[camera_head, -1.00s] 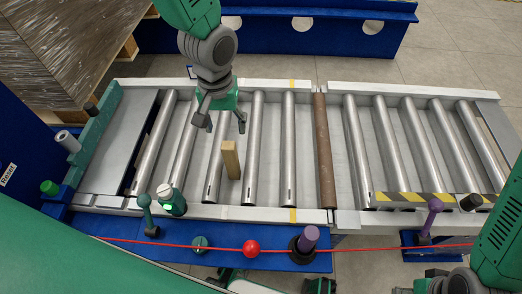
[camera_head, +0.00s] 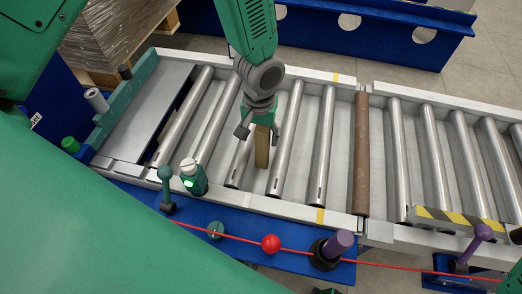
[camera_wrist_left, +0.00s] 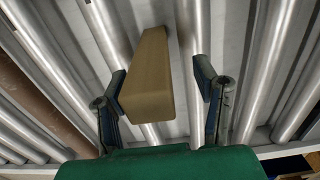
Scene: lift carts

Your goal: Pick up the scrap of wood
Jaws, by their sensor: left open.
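The scrap of wood (camera_head: 262,150) is a light brown block on the roller conveyor, partly hidden behind my left gripper in the head view. It also shows in the left wrist view (camera_wrist_left: 150,75), between the two fingers. My left gripper (camera_head: 258,134) is open, with one finger on each side of the block's upper part. In the left wrist view, the left finger of the gripper (camera_wrist_left: 160,72) is close beside the block and the right finger stands clear of it.
Metal rollers (camera_head: 285,140) and a brown roller (camera_head: 361,155) run across the conveyor. A wrapped stack (camera_head: 110,35) stands at back left.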

